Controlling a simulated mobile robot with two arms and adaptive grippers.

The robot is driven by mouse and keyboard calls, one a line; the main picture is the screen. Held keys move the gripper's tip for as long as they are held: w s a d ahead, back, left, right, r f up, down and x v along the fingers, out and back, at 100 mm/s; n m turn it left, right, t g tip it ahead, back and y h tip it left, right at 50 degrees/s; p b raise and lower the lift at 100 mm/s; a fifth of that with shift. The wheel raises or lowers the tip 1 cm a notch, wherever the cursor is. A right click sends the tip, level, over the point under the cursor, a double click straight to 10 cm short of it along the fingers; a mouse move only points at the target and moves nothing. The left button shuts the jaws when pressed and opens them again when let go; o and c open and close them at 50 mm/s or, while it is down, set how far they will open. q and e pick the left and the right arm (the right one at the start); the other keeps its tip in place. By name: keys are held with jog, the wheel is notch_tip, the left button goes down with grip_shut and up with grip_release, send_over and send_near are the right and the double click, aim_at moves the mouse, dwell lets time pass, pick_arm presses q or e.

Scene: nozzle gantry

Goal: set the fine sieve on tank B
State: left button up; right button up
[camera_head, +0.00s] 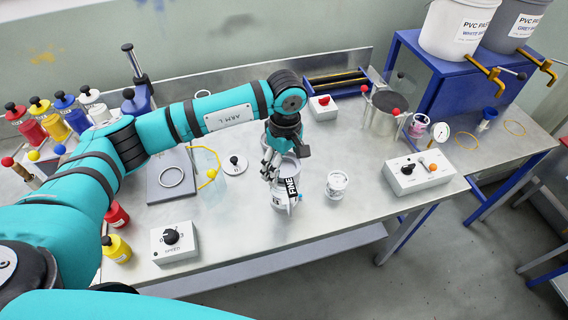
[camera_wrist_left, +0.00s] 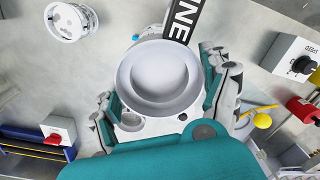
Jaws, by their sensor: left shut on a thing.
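My left gripper (camera_head: 272,171) is shut on the fine sieve (camera_head: 289,167), a grey round cup with a black FINE tag (camera_head: 291,187). In the left wrist view the sieve (camera_wrist_left: 160,77) sits between the fingers (camera_wrist_left: 165,92), its bowl facing the camera. A pale container with a blue fitting (camera_head: 279,200) stands right below it, mostly hidden by sieve and tag; I cannot tell if they touch. A small white vessel (camera_head: 337,185) stands apart to the right. I cannot read which vessel is tank B. My right gripper is not in view.
A white control box with a black knob (camera_head: 174,242) is at the front left. A round lid (camera_head: 234,165) lies behind left. Coloured bottles (camera_head: 72,114) line the left. The front middle bench is clear.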

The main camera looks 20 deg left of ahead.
aim_at(285, 163)
pick_arm(q)
jog(key=shift+b, duration=0.4)
dwell(0.3)
jog(key=shift+f+b, duration=0.6)
jog(key=o, duration=0.9)
jog(key=shift+r, duration=0.15)
jog(key=shift+w+d+r+p, duration=0.1)
jog(key=shift+r+p, duration=2.1)
jog(key=shift+r, duration=3.25)
jog(key=shift+f, duration=0.1)
